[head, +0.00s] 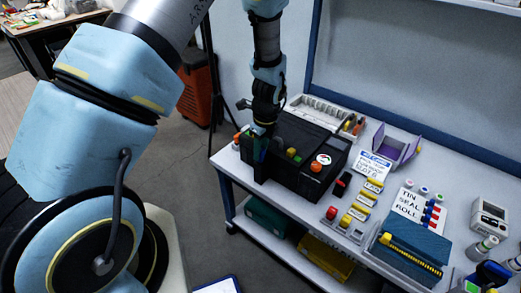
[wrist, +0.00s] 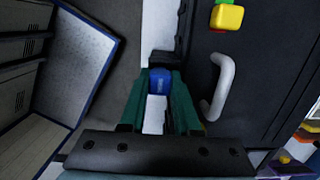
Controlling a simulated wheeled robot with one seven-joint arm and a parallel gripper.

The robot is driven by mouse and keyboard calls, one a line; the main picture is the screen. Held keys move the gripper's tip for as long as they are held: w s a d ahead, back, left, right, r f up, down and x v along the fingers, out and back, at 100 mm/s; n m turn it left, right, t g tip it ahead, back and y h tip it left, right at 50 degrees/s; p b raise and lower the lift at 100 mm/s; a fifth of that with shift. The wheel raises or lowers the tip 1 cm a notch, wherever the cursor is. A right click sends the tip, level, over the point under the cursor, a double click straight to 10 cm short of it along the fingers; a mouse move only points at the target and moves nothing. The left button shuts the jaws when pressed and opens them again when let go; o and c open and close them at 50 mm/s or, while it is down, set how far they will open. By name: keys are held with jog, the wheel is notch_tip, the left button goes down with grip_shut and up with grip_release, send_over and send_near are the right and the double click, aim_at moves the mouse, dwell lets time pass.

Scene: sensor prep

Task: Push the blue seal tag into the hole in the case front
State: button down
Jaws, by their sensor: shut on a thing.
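The blue seal tag (wrist: 159,81) shows in the wrist view between the tips of my gripper's green fingers. My gripper (wrist: 159,90) is shut on it. In the head view, my gripper (head: 255,152) points down at the left end of the black case (head: 322,178), close to its front corner. The case also shows in the wrist view (wrist: 262,95), just right of the fingers, with its grey handle (wrist: 221,86). I cannot see the hole in the case front, and I cannot tell whether the tag touches the case.
The case stands on a white bench (head: 300,215). A white tray (head: 330,115) lies behind it. Open floor lies left of the bench.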

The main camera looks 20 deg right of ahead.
jog(key=shift+f+b, duration=0.3)
jog(key=shift+f, duration=0.95)
dwell(3.6)
jog(key=c, duration=0.5)
grip_release()
jog(key=shift+c, duration=0.2)
jog(key=shift+w+d+r+p, duration=0.1)
jog(key=shift+d+r+p, duration=0.05)
jog(key=shift+r+p, duration=2.55)
jog(key=shift+r, duration=0.85)
